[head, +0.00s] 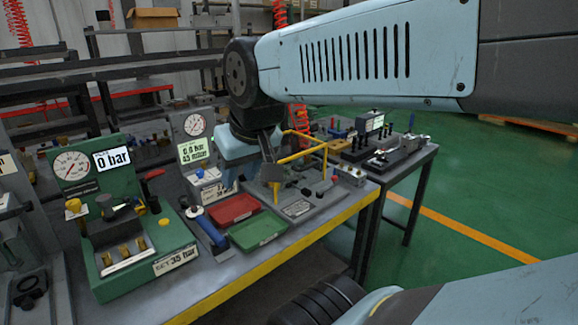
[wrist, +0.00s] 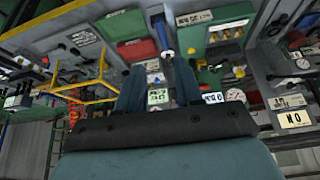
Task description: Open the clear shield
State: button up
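A yellow tubular frame (head: 304,150) stands upright over the grey valve block (head: 310,207) near the right end of the bench. It may be the frame of the clear shield; I cannot make out a transparent panel in it. The yellow frame also shows at the left of the wrist view (wrist: 92,92). My gripper (head: 234,172) hangs pointing down just left of the frame, apart from it as far as I can tell, and hides part of the bench behind. In the wrist view its two dark fingers (wrist: 160,86) are spread, with nothing between them.
A red tray (head: 235,208) and a green tray (head: 258,231) lie left of the grey block. A green gauge block (head: 130,235) and a blue-handled tool (head: 208,228) stand farther left. A second table (head: 408,160) is at the right, with open green floor (head: 480,190) beyond.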

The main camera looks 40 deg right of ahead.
jog(key=shift+d, duration=0.1)
jog(key=w+d+f+m+g+y, duration=0.35)
jog(key=w+f+y, duration=0.2)
jog(key=w, duration=0.25)
jog(key=m+t+h, duration=0.5)
jog(key=m+t, duration=0.9)
send_near(309, 167)
jog(key=shift+g+y, duration=0.25)
jog(key=x, duration=0.7)
jog(key=d+x, duration=0.1)
jog(key=x, duration=0.2)
jog(key=shift+w, duration=0.45)
jog(key=shift+c, duration=0.3)
grip_shut()
